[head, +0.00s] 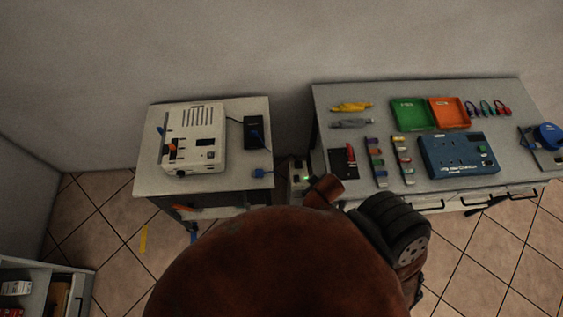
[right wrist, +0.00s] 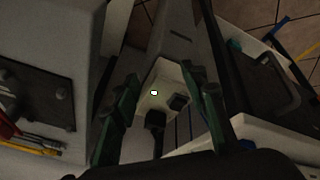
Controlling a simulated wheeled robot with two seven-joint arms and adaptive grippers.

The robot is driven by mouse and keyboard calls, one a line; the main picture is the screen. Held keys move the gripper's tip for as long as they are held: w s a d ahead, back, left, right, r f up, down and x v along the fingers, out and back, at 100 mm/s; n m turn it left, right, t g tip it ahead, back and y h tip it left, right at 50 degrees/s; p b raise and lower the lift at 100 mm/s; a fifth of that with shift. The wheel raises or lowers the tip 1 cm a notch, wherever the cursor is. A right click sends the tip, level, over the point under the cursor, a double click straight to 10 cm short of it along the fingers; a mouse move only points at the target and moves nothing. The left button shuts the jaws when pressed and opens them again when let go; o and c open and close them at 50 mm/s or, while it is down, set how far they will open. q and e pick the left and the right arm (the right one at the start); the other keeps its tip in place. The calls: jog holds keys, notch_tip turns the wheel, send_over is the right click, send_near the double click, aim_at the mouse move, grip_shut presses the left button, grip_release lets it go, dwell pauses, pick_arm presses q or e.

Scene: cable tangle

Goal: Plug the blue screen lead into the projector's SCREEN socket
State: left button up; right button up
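The white projector (head: 205,128) sits on the small left table in the head view; its socket labels are too small to read. I cannot tell whether the fingers touch anything. In the head view my own arm hides this gripper. My left gripper is not in view.
A black box (head: 254,130) stands right of the projector. The right bench (head: 345,97) holds trays (head: 409,113), coloured leads and a blue panel (head: 458,155). A shelf unit (head: 30,268) stands lower left.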

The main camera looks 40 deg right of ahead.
jog(key=w+d+r+n+t, duration=0.1)
jog(key=w, duration=0.1)
jog(key=w+d+r+n+t+h, duration=0.1)
jog(key=w+d+r, duration=0.1)
jog(key=w, duration=0.1)
jog(key=w+d+r+n+t, duration=0.1)
jog(key=w+n, duration=0.1)
jog(key=shift+w+d+r+h, duration=0.25)
jog(key=shift+w+r+h, duration=0.05)
jog(key=shift+r, duration=0.05)
jog(key=w+a+r+n+t+y, duration=0.2)
jog(key=w+r+n+t, duration=0.5)
jog(key=w+r+n, duration=0.55)
jog(key=n+g+y, duration=0.6)
jog(key=n+y, duration=0.4)
jog(key=n, duration=1.6)
send_over(261, 172)
jog(key=d, duration=0.5)
notch_tip(261, 172, down, 5)
jog(key=s+d+f+n+g, duration=0.2)
jog(key=s+f+n+g, duration=0.1)
jog(key=s+f+n, duration=0.1)
jog(key=shift+m, duration=0.25)
jog(key=shift+s+b+x, duration=0.2)
jog(key=shift+b+x, duration=1.25)
jog(key=shift+x, duration=2.85)
jog(key=shift+f, duration=0.15)
jog(key=shift+c, duration=0.5)
